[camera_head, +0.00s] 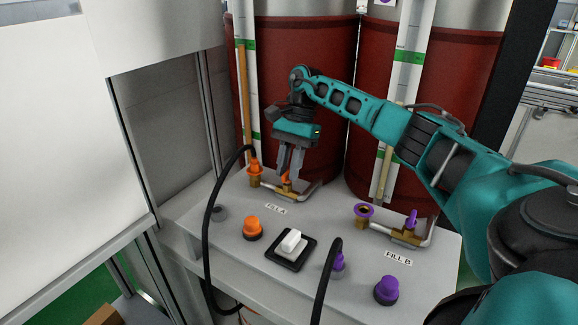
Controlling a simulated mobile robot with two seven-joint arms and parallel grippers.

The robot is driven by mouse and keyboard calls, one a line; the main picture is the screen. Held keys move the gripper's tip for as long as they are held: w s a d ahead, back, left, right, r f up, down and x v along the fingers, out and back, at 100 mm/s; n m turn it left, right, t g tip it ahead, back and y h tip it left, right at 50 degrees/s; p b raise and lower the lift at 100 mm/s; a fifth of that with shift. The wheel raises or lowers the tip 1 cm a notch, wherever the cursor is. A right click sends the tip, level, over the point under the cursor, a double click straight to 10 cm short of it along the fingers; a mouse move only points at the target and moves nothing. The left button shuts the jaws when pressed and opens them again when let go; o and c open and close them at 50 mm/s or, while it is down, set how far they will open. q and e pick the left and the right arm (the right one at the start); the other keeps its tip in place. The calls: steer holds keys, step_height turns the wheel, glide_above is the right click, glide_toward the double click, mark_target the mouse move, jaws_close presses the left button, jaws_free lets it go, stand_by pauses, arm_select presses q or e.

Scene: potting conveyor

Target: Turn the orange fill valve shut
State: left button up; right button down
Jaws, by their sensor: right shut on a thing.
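The orange fill valve (287,187) is a small orange handle on a brass body, set in the pipe behind the FILL A label (275,208). My right gripper (289,180) reaches down from above and is shut on the orange handle. Its fingers hide part of the handle, so its exact angle is hard to tell. My left gripper is out of view.
A black hose (207,225) arches from the orange fitting (254,166) over the panel. An orange knob (253,226), a white rocker switch (291,243), a purple valve (411,219) and a purple knob (387,289) stand nearby. Dark red tanks (330,90) rise close behind.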

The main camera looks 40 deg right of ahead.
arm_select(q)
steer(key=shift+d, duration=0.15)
arm_select(e)
steer(key=c, duration=1)
jaws_free()
steer(key=shift+c, duration=0.2)
steer(key=shift+r, duration=0.1)
arm_select(q)
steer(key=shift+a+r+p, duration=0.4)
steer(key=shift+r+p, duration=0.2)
steer(key=shift+p, duration=0.45)
arm_select(e)
steer(key=v, duration=1.2)
steer(key=shift+r, duration=0.35)
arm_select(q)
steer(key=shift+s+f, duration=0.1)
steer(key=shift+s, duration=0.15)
arm_select(e)
steer(key=shift+w+d, duration=0.1)
